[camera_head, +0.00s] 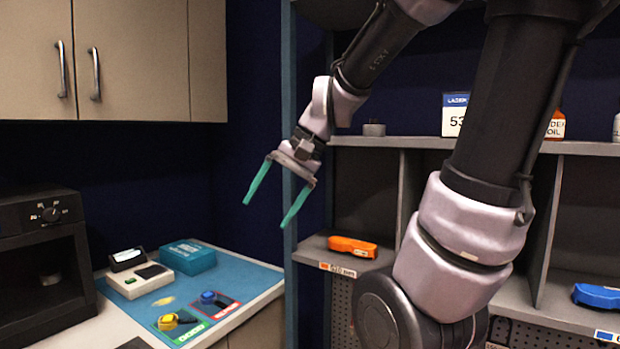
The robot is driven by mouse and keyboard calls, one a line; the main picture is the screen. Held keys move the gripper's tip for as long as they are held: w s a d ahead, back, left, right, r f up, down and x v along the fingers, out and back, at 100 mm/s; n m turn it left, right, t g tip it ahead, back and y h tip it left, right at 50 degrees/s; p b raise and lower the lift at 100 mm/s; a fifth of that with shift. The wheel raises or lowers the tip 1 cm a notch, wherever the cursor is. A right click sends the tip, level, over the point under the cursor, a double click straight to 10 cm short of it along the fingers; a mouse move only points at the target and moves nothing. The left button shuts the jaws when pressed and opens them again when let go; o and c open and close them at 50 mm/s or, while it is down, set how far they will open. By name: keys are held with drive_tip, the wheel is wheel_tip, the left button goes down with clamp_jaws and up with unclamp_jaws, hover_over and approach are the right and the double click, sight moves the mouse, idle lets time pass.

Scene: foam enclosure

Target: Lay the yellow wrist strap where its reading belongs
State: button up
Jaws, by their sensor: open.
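The yellow wrist strap (170,321) lies coiled on a green-edged card (186,335) near the front of a blue mat (245,275). A blue wrist strap (210,298) lies on a red-edged card (228,306) just right of and behind it. A cream tester (138,287) with a dark pad and a small upright display (127,257) stands behind them; its reading is too small to make out. My gripper (265,212) is open and empty, its teal fingers in the air above and right of the mat, well apart from both straps.
A teal box (188,257) stands at the mat's back. A black oven (40,260) bounds the left. A blue upright (292,150) and a shelf unit (430,142) stand right, holding an orange device (352,246) and a blue device (597,295). The mat's right side is clear.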

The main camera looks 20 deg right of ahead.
drive_tip(key=s+d+r+n+t+h, duration=0.1)
drive_tip(key=s+d+r+t+h, duration=0.2)
drive_tip(key=d+r+t, duration=0.1)
drive_tip(key=d+r, duration=0.1)
drive_tip(key=d, duration=0.1)
drive_tip(key=shift+s+d+r+n+h, duration=0.15)
drive_tip(key=shift+s+d+n+h, duration=0.15)
drive_tip(key=shift+s+d+n, duration=0.1)
idle(0.8)
